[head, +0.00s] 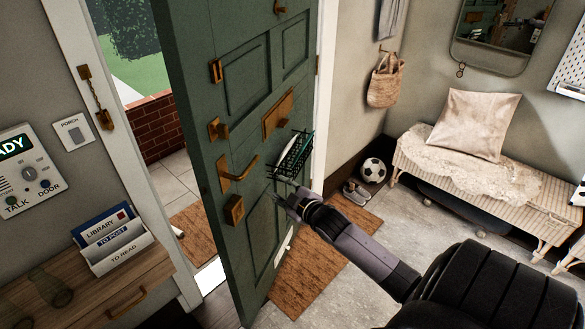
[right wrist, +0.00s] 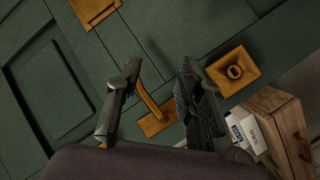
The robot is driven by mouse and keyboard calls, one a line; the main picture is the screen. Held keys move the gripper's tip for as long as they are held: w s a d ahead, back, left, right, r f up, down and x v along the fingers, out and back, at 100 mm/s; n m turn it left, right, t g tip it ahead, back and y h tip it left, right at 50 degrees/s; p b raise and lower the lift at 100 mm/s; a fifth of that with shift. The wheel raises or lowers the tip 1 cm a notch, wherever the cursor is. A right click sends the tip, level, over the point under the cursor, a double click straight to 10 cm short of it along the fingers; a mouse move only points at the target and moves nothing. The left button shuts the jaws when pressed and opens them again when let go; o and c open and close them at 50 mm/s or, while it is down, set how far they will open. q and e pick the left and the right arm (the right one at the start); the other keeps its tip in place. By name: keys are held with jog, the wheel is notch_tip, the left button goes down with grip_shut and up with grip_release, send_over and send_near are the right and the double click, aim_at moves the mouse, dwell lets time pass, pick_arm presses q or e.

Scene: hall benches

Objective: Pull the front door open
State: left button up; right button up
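The green front door (head: 235,130) stands partly open, with outdoor paving showing past its left edge. Its brass lever handle (head: 238,172) sits near that edge, above a square brass lock plate (head: 234,210). My right gripper (head: 284,197) is to the right of the handle in the head view, in front of the door face. In the right wrist view, the gripper's fingers (right wrist: 157,98) are apart, and the lever (right wrist: 146,97) shows between them, seemingly beyond the fingertips. I cannot tell whether they touch it. My left gripper is not in view.
A wire basket (head: 291,155) hangs on the door above my gripper. A brown doormat (head: 325,255) lies inside. Shoes (head: 357,192), a football (head: 373,171) and a wicker bench (head: 460,178) are right. A wooden cabinet (head: 120,285) with a letter rack stands left.

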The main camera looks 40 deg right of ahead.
jog(key=v, duration=0.7)
jog(key=shift+s, duration=0.25)
jog(key=shift+a+r, duration=0.1)
jog(key=shift+c, duration=0.4)
